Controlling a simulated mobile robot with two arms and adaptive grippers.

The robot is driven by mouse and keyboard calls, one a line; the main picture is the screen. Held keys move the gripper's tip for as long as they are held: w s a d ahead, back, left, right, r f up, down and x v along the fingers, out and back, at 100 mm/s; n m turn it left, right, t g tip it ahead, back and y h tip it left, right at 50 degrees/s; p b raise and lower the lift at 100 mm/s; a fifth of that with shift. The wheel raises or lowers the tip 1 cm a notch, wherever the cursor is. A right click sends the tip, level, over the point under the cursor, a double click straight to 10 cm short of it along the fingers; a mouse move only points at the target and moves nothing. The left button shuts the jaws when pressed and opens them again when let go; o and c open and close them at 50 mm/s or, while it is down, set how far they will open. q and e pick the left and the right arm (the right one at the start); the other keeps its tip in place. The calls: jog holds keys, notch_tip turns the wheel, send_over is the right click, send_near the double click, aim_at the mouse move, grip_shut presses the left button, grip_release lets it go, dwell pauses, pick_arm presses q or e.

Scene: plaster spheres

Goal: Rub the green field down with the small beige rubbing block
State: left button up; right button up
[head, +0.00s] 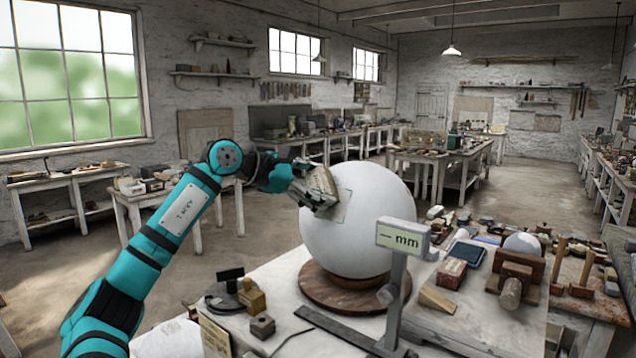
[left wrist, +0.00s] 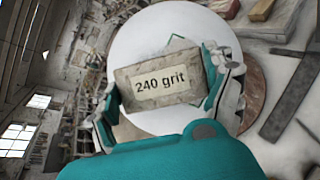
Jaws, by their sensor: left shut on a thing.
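A large white plaster sphere (head: 362,235) sits on a round brown base (head: 338,294) on the near worktable. The green field, a pale green outlined patch (head: 343,207), is on its upper left side, and a corner of it shows in the left wrist view (left wrist: 181,42). My left gripper (head: 317,190) is shut on the small beige rubbing block (head: 322,181), labelled "240 grit" in the left wrist view (left wrist: 160,80). The block is at the sphere's left side and hides part of the field. I cannot tell whether it touches the plaster. My right gripper is out of view.
A gauge stand with a "— mm" display (head: 402,237) stands close in front of the sphere. A wooden clamp-like tool (head: 512,277), a dark red box (head: 453,273) and a wooden wedge (head: 437,301) lie to its right. Small blocks (head: 251,297) lie to its left.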

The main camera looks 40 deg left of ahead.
pick_arm(q)
jog(key=shift+w+a+r+p, duration=0.2)
jog(key=shift+a+r+p, duration=0.15)
jog(key=shift+r+p, duration=0.05)
jog(key=shift+f, duration=0.1)
jog(key=shift+f, duration=0.1)
jog(key=shift+s+d+f+b, duration=0.1)
jog(key=shift+s+b, duration=0.05)
jog(key=shift+b, duration=0.35)
jog(key=shift+s+d+f+b, duration=0.25)
jog(key=shift+s+d+b, duration=0.15)
jog(key=shift+b, duration=0.35)
jog(key=shift+s+d, duration=0.2)
jog(key=shift+s, duration=0.05)
jog(key=shift+s+d+r, duration=0.1)
jog(key=shift+s+r, duration=0.1)
jog(key=shift+r, duration=0.05)
